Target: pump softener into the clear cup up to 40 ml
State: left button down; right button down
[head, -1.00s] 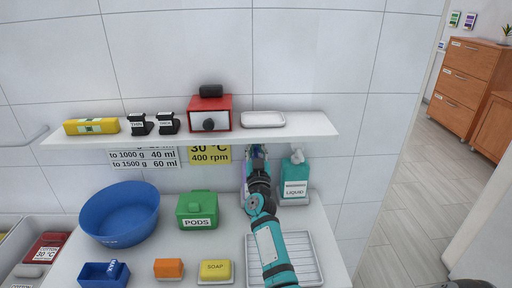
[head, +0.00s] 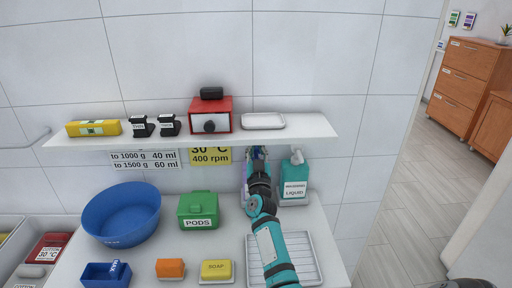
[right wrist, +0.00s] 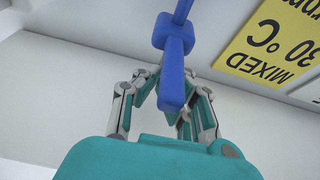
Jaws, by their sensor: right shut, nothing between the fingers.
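My right gripper (head: 257,154) is shut and empty under the wall shelf, with its arm coming up from below. In the right wrist view, its fingers (right wrist: 172,92) are beside a blue pump head (right wrist: 175,45), which passes in front of them or between them; I cannot tell whether they touch. A pale purple bottle (head: 246,182) is mostly hidden behind my right arm in the head view, apparently the softener. I do not see the clear cup. My left gripper is not in view.
A teal bottle labelled LIQUID (head: 294,183) stands close right of my arm. The shelf (head: 90,136) hangs above the gripper. A green PODS box (head: 198,207), a blue basin (head: 122,212) and a yellow soap (head: 216,270) are to the left. A ribbed tray (head: 306,262) lies below.

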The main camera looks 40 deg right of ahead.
jog(key=p+v, duration=0.2)
jog(key=v, duration=1)
dwell(0.3)
